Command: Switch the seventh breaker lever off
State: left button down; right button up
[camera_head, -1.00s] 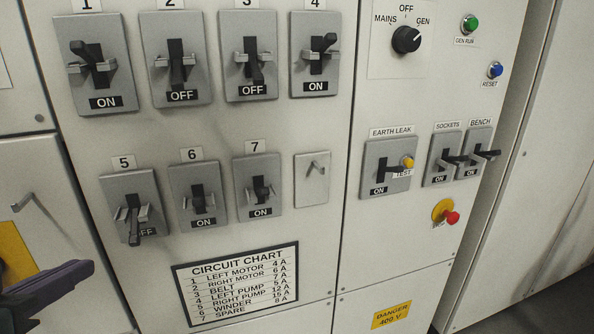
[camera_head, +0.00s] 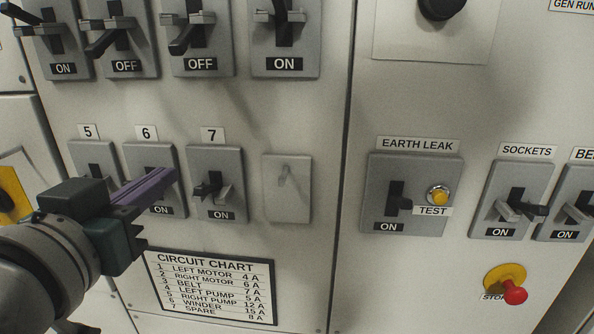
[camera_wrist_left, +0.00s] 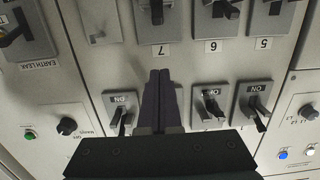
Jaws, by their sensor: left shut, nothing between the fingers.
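The seventh breaker (camera_head: 229,204) is a grey plate under the label 7, with a dark lever (camera_head: 207,188) sticking out and an ON sign below it. In the left wrist view, which is upside down, the seventh breaker (camera_wrist_left: 175,32) shows at the top with its label beneath. My left gripper (camera_head: 173,173) has its purple fingers closed and empty. In the head view it overlaps the sixth breaker, left of the seventh lever. In the left wrist view its fingertips (camera_wrist_left: 160,72) appear near the label 7. Contact cannot be told. My right gripper is out of view.
The sixth breaker (camera_head: 162,207) and fifth breaker (camera_head: 82,150) are partly hidden by my left arm. A row of levers sits above, including the fourth breaker (camera_head: 306,66). A hook plate (camera_head: 300,205) is right of the seventh, and a circuit chart (camera_head: 262,318) is below.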

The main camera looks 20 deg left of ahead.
pick_arm(q)
send_over(209, 189)
jog(key=s, duration=0.1)
jog(key=shift+s+a+f, duration=0.2)
jog(key=shift+a+f, duration=0.15)
jog(key=shift+f, duration=0.1)
jog(key=f, duration=0.1)
jog(key=s+f, duration=0.1)
jog(key=f, duration=0.1)
jog(key=shift+s+d+f, duration=0.2)
jog(key=shift+s+f, duration=0.05)
jog(key=shift+f, duration=0.15)
